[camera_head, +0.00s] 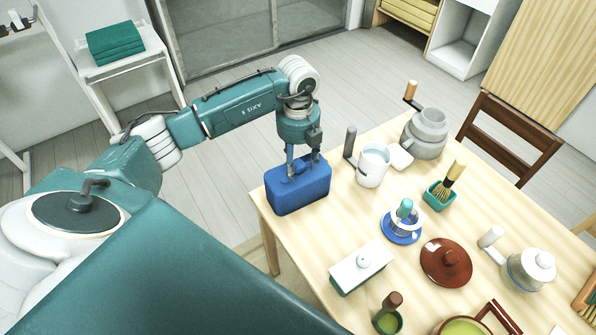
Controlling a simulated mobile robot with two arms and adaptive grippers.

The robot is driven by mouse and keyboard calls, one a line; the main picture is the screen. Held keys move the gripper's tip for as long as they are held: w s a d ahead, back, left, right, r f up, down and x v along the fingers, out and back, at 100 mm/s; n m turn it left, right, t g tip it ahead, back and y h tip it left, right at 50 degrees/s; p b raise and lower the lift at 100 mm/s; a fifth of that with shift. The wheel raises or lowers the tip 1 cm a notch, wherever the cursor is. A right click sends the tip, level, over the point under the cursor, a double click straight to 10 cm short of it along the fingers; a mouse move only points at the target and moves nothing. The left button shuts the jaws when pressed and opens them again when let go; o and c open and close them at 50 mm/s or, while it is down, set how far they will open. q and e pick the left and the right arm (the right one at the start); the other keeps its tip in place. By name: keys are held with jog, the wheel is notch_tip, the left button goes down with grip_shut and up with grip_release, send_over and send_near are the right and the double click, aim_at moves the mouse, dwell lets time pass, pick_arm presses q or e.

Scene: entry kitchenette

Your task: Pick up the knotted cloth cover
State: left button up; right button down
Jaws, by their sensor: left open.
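The knotted cloth cover (300,196) is a blue, box-shaped bundle with a raised knot on top. The gripper is open, and I cannot tell whether the fingers touch the cloth. The gripper hides part of the knot. My right gripper is not in view.
Right of the bundle stand a white pot (372,166) with a grey upright handle and a grey stone mill (426,134). A blue-rimmed cup on a saucer (402,238), a white lidded box (361,267) and a brown lid (446,270) lie nearer. A chair (512,135) stands behind.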

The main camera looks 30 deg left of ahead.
pick_arm(q)
jog(key=shift+f, duration=0.25)
grip_shut()
jog(key=shift+d+r, duration=0.15)
